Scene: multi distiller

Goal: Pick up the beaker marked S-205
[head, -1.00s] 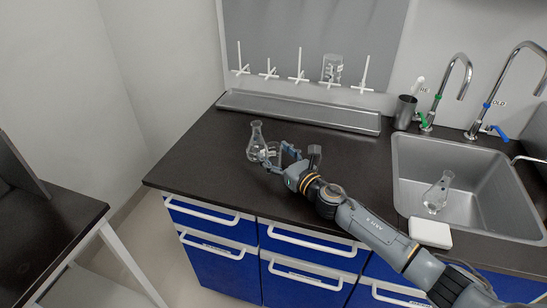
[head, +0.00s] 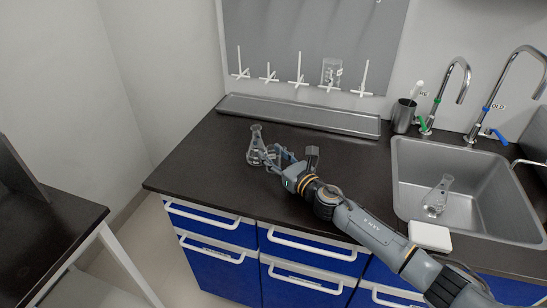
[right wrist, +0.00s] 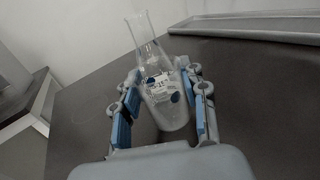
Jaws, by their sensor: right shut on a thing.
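A clear glass conical flask (head: 256,143) stands on the dark counter (head: 215,165) near its left end. It also shows in the right wrist view (right wrist: 148,45), with a white label and a dark blue round spot; I cannot read the label. My right gripper (head: 268,157) is shut on this flask, one blue-padded finger on each side of its body. In the wrist view the fingers of the gripper (right wrist: 162,95) flank the glass. The flask appears upright on the counter. My left gripper is not in view.
A glass beaker (head: 332,70) hangs on the peg board. A metal tray (head: 300,112) lies along the back wall. Another flask (head: 437,194) sits in the sink (head: 405,160).

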